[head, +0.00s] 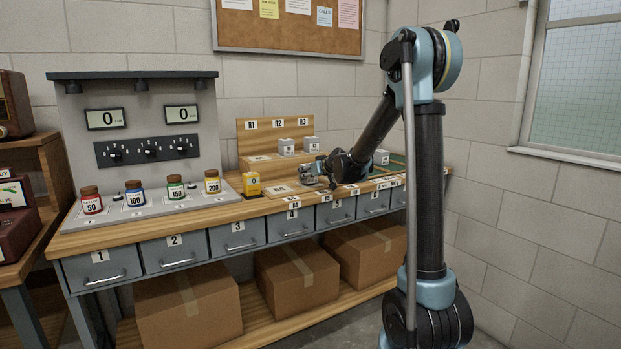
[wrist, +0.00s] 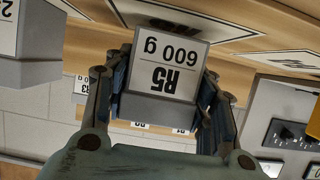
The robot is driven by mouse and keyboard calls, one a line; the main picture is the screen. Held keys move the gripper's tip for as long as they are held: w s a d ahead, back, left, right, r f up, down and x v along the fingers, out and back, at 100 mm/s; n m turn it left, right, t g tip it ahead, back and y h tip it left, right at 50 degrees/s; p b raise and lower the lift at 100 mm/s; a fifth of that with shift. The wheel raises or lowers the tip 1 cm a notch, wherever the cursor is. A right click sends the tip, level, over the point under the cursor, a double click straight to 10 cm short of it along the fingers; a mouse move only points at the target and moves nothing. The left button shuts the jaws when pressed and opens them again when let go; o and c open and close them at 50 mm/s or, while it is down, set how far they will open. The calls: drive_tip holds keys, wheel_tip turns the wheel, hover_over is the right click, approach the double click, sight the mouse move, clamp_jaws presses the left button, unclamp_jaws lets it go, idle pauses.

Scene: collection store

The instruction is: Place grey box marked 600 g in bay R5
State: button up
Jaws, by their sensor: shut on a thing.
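The grey box with a white label reading R5 and 600 g (wrist: 165,65) is between my gripper's two fingers (wrist: 160,95) in the wrist view, where the label appears upside down. In the head view my gripper (head: 312,175) is low over the front of the wooden rack, just right of a pale bay plate (head: 281,189). The held box is small and mostly hidden there by the fingers. Bay R5 cannot be made out clearly in the head view; the gripper and arm cover that part. Whether the box touches the surface cannot be told.
Two grey boxes (head: 286,146) (head: 310,144) stand on the rack's back step under R2 and R3. A yellow box (head: 251,184) stands left of my gripper. Another pale box (head: 381,157) is to the right by a green mat. Coloured jars (head: 135,194) line the left.

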drive_tip(key=shift+f, duration=0.4)
drive_tip(key=o, duration=1.6)
drive_tip(key=shift+c, duration=0.2)
drive_tip(key=shift+s, duration=0.1)
drive_tip(key=v, duration=1.1)
drive_tip(key=shift+s+d+r, duration=0.1)
drive_tip(key=shift+s+d, duration=0.05)
drive_tip(key=shift+d, duration=0.1)
drive_tip(key=shift+s+d, duration=0.15)
drive_tip(key=shift+s, duration=0.15)
drive_tip(key=s+d+f+m+g+h, duration=0.2)
drive_tip(key=s+d+f, duration=0.4)
drive_tip(key=s, duration=0.8)
drive_tip(key=s+d+f+m+g+h, duration=0.2)
drive_tip(key=s+d+f, duration=0.4)
drive_tip(key=s, duration=0.9)
drive_tip(key=s+d+f+m+g+h, duration=0.2)
drive_tip(key=s+d+f+g, duration=0.3)
drive_tip(key=s, duration=0.9)
drive_tip(key=d+f+h, duration=0.1)
drive_tip(key=d+f, duration=0.1)
drive_tip(key=d, duration=0.2)
drive_tip(key=shift+s+d+m, duration=0.15)
drive_tip(key=shift+d+m, duration=0.15)
drive_tip(key=shift+d, duration=0.1)
